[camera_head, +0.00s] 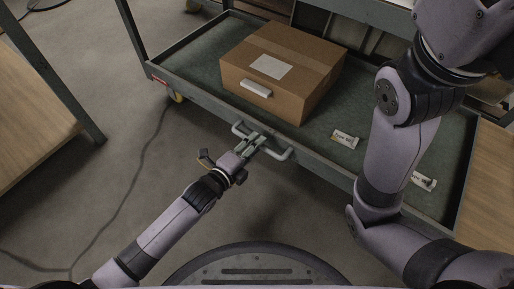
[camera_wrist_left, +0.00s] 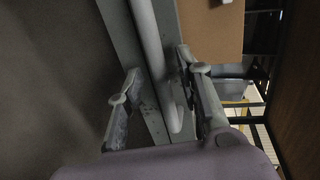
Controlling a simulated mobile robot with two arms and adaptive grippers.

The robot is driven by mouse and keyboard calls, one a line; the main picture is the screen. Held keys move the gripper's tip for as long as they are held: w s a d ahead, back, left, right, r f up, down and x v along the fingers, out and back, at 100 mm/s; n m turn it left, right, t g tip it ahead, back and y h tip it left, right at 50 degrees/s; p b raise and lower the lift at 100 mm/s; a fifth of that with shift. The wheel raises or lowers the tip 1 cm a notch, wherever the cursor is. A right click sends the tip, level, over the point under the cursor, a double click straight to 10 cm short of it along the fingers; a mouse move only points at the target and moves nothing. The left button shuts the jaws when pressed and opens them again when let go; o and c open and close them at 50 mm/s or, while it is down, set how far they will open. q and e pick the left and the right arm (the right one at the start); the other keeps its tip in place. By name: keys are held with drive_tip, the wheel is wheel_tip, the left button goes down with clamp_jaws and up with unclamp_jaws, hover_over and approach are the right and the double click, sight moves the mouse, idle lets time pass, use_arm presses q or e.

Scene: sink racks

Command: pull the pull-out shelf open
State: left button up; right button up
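The pull-out shelf (camera_head: 325,172) is a grey metal tray with a dark green bed. A pale bar handle (camera_head: 283,154) sticks out from the middle of its front edge. My left gripper (camera_head: 254,142) is at this handle. In the left wrist view, the fingers of my left gripper (camera_wrist_left: 159,62) are spread apart, one on each side of the handle bar (camera_wrist_left: 150,42), with gaps visible, so it looks open around the bar. My right gripper is outside the view; only the right arm shows, reaching up on the right.
A cardboard box (camera_head: 305,70) with a white label stands on the shelf. Two small white packets, one at the middle right (camera_head: 345,139) and one near my right arm (camera_head: 424,181), lie there too. Wooden surfaces stand at left (camera_head: 35,110) and right. The floor before the shelf is clear except a cable.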

use_arm(q)
drive_tip(key=shift+x, duration=0.75)
drive_tip(key=shift+c, duration=0.2)
clamp_jaws()
